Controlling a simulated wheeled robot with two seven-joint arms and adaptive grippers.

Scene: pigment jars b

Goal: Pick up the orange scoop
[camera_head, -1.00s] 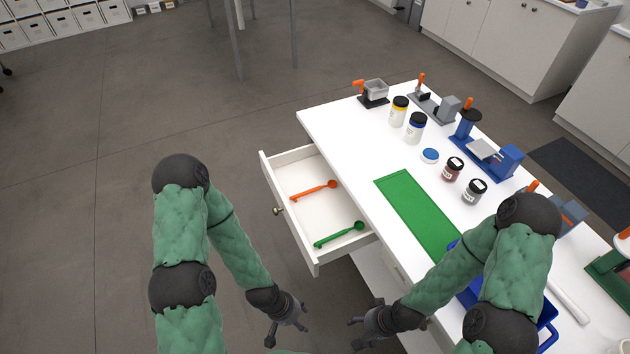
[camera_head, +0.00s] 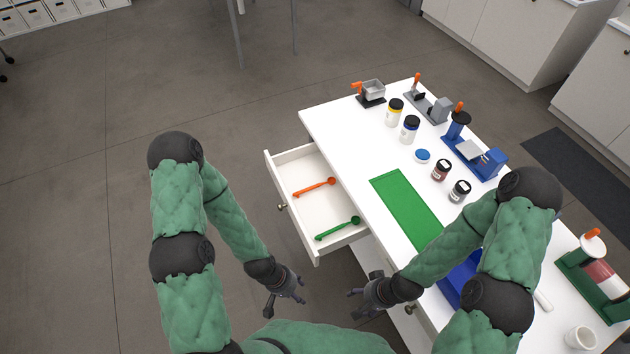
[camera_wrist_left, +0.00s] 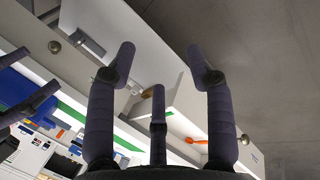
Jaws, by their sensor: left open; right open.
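The orange scoop (camera_head: 315,187) lies in the open drawer (camera_head: 291,153) in the head view, toward its far end. A green scoop (camera_head: 338,228) lies in the same drawer, nearer to me. My left gripper (camera_head: 283,306) is open and empty, outside the drawer and below its near end in the picture. In the left wrist view its fingers (camera_wrist_left: 165,62) are spread with nothing between them. A small orange piece (camera_wrist_left: 196,141) shows beyond them, and I cannot tell for sure that it is the scoop. My right gripper (camera_head: 354,303) is open and empty by the table's front.
The white table (camera_head: 340,125) carries a green mat (camera_head: 408,208), several jars, a blue lid (camera_head: 422,156) and clamp-like stands. A blue tray (camera_head: 458,272) is partly hidden behind my right arm. The floor left of the drawer is clear.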

